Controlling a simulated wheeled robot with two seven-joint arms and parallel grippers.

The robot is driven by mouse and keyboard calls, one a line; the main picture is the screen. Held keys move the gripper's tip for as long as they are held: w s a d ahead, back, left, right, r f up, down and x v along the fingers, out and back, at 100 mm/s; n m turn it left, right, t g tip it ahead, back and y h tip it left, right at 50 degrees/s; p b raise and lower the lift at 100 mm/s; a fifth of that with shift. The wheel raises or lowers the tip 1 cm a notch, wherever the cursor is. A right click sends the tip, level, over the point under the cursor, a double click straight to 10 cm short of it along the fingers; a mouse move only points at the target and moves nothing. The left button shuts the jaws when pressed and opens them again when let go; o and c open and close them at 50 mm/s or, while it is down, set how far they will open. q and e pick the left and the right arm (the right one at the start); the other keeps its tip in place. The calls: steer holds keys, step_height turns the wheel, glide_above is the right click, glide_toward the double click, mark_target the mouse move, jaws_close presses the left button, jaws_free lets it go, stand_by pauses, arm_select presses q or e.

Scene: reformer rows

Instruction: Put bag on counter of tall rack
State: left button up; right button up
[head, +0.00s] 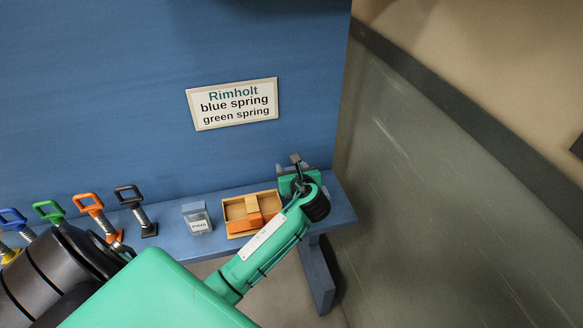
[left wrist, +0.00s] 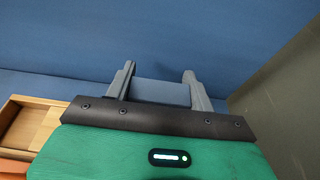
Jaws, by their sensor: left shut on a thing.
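My left gripper (head: 297,168) is at the right end of a blue shelf, close to the blue wall panel. In the left wrist view its two grey fingers (left wrist: 160,88) are apart, shut on a flat blue-grey thing (left wrist: 160,94). Only part of this thing shows, and I cannot tell whether it is the bag. In the head view my green wrist mostly hides it. No other bag is recognisable. I cannot tell which structure is the tall rack. My right gripper is not in view.
The blue shelf (head: 183,244) holds a grey labelled box (head: 197,218), a wooden tray (head: 236,210) with an orange-and-wood block, and several springs with coloured handles (head: 94,208). A sign (head: 233,104) reads "Rimholt blue spring green spring". A grey panel (head: 420,190) stands to the right.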

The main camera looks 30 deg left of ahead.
arm_select(q)
steer(key=o, duration=1.5)
steer(key=shift+f, duration=0.1)
steer(key=b+v, duration=0.1)
steer(key=v, duration=1.1)
